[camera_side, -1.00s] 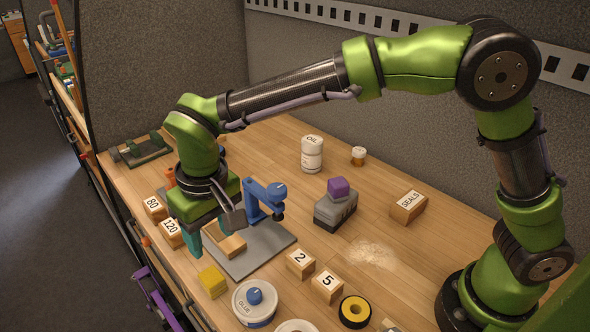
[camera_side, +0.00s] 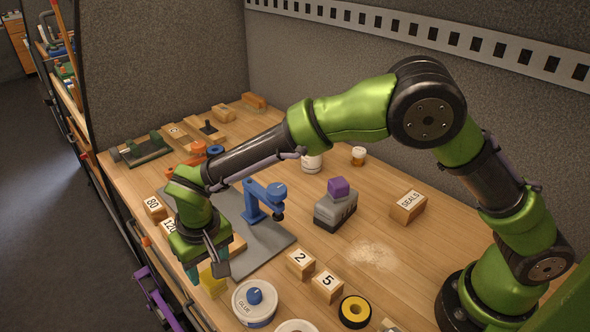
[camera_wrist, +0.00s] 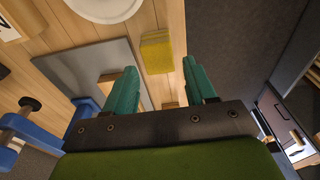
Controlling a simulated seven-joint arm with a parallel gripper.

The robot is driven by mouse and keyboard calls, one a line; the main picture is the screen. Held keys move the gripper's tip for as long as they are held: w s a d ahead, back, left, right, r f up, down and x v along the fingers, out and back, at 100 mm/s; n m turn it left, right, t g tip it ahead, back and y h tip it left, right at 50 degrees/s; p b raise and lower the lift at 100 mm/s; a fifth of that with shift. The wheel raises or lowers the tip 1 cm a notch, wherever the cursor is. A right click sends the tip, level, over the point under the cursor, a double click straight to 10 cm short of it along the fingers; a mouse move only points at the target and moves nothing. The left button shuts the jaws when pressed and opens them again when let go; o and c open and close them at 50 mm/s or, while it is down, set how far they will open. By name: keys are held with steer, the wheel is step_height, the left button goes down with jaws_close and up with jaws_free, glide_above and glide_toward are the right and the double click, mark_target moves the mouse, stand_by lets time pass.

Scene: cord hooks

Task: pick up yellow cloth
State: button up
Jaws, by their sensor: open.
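The yellow cloth (camera_side: 211,282) is a small folded block on the wooden table near its front left edge, beside the glue tin. In the wrist view the cloth (camera_wrist: 155,52) lies ahead of the fingertips, roughly between them. My gripper (camera_side: 207,270) hangs with its teal fingers pointing down close by the cloth and hides part of it in the side view. In the wrist view my gripper (camera_wrist: 158,74) has its fingers wide apart with nothing between them. I cannot tell the exact height of the fingertips over the cloth.
The glue tin (camera_side: 254,304) stands right of the cloth. A grey mat (camera_side: 262,250) with a blue clamp (camera_side: 263,200) lies behind. Wooden blocks marked 80 (camera_side: 154,207) and 120 stand left, near the table's edge. Blocks 2 (camera_side: 300,263) and 5 (camera_side: 327,286) stand further right.

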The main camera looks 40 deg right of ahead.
mark_target(211, 276)
step_height(211, 276, down, 5)
steer(key=shift+w+d, duration=0.1)
steer(key=shift+w, duration=0.05)
steer(key=c, duration=0.7)
